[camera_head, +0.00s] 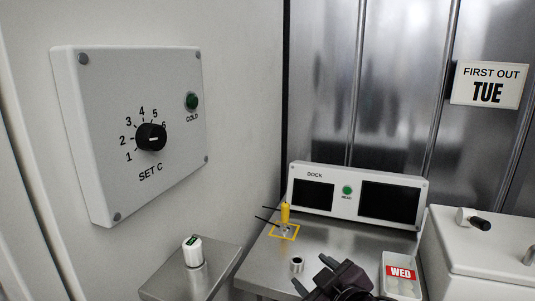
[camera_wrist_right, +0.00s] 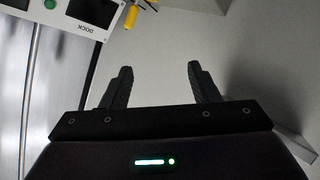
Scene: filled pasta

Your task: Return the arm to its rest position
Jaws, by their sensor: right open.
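My right gripper (camera_head: 314,271) is at the bottom of the head view, over the front of the metal bench. Its two dark fingers are spread with nothing between them. The right wrist view also shows the open fingers (camera_wrist_right: 159,68), with a plain pale wall beyond them. My left gripper is in neither view.
A yellow probe (camera_head: 285,212) stands by the yellow square on the bench (camera_head: 330,245), before the dock panel (camera_head: 357,197). A small metal cup (camera_head: 297,265) is beside my gripper. A WED bin (camera_head: 402,289) is right. A white cylinder (camera_head: 192,251) stands left. A dial box (camera_head: 130,100) is on the wall.

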